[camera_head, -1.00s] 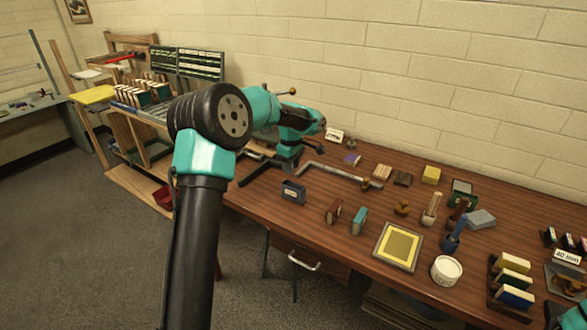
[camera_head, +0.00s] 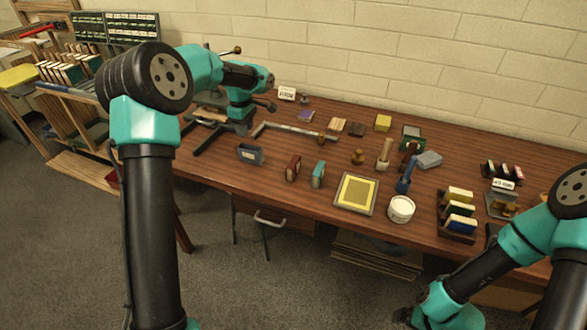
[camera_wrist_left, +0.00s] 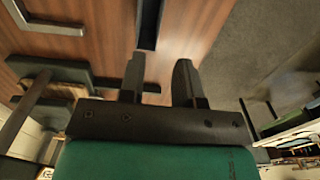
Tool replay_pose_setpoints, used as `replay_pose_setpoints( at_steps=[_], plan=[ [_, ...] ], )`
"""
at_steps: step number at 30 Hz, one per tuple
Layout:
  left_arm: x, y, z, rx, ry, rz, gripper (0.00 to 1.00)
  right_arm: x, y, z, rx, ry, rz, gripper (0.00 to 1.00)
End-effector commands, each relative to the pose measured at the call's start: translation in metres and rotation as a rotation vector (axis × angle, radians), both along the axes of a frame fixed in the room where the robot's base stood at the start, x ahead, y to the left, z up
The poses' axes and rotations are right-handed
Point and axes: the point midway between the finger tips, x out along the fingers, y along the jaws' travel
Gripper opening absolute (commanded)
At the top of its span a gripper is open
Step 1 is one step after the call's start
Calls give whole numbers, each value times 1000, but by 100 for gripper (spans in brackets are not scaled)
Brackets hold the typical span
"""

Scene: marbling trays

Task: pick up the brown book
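A reddish-brown book (camera_head: 293,168) stands upright near the front of the wooden table, just left of a teal book (camera_head: 318,174).
A metal bar (camera_head: 290,128) lies behind. A yellow framed tray (camera_head: 356,193) and white tub (camera_head: 401,209) are right of the books. The table's front edge is close.

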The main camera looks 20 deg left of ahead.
Motion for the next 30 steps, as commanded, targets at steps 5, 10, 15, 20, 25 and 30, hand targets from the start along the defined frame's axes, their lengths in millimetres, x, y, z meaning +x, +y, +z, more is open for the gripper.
replay_pose_setpoints(
  at_steps=[5, 10, 15, 20, 25, 30],
  plan=[
    [0, 0, 0, 0, 0, 0, 48, 0, 0, 0, 0, 0, 0, 94],
    [0, 0, 0, 0, 0, 0, 65, 0, 0, 0, 0, 0, 0, 94],
    [0, 0, 0, 0, 0, 0, 81, 0, 0, 0, 0, 0, 0, 94],
    [0, 0, 0, 0, 0, 0, 96, 0, 0, 0, 0, 0, 0, 94],
    [0, 0, 0, 0, 0, 0, 100, 0, 0, 0, 0, 0, 0, 94],
    [1, -8, 3, -1, -1, -2, 100, 0, 0, 0, 0, 0, 0, 94]
  ],
)
